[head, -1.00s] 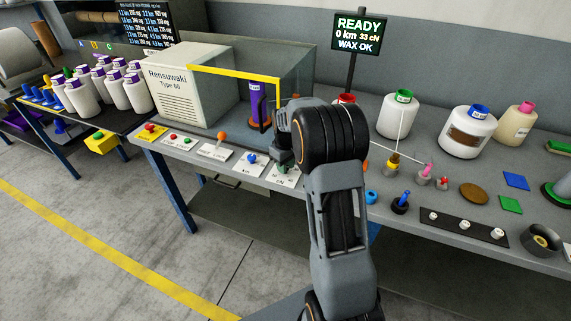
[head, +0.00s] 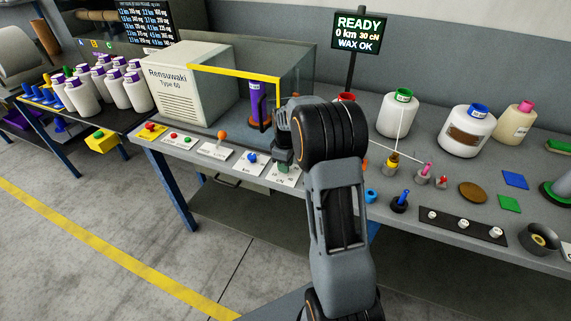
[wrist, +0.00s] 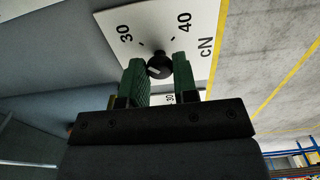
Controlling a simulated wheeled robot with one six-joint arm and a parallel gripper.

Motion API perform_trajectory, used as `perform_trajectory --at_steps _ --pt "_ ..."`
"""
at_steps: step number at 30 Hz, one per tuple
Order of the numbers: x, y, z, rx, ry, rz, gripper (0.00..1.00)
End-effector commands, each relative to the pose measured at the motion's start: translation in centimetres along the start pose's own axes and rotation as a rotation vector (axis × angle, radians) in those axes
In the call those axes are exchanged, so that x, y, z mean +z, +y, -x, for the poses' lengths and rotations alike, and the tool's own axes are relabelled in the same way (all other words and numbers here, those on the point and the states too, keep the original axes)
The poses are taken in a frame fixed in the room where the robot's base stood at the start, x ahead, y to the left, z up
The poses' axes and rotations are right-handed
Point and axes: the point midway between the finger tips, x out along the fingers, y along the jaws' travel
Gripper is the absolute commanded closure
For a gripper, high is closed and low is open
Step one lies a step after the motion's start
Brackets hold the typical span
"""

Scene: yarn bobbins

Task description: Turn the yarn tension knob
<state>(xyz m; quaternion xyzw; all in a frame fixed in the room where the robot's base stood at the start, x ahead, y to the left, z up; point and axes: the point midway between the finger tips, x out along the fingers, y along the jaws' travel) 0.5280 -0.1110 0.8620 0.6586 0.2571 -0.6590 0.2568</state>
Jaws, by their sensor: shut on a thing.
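The yarn tension knob (wrist: 159,66) is small and black with a pale pointer line. It stands on a white plate (wrist: 197,22) marked 30, 40 and cN. My gripper (wrist: 158,63) is shut on the knob, a green finger on each side. In the head view my gripper (head: 284,164) is over the cN plate (head: 283,177) at the table's front edge, and the knob is hidden behind it. The sign (head: 359,32) reads READY, 0 km, 30 cN, WAX OK.
Left of the plate are one with a blue knob (head: 252,157) and one with an orange-topped lever (head: 222,135). The Rensuwaki machine (head: 186,85) and its clear, yellow-edged guard (head: 235,72) stand behind. Bobbins, including a green-topped one (head: 397,117), stand right of my arm.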

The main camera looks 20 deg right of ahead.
Motion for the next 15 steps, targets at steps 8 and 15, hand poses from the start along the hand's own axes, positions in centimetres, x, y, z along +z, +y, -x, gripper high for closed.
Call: perform_trajectory --at_steps 8,15 --pt "-0.12 0.06 0.15 0.004 0.004 -0.001 0.96" --pt "-0.07 0.03 0.08 0.002 0.002 -0.001 0.5"
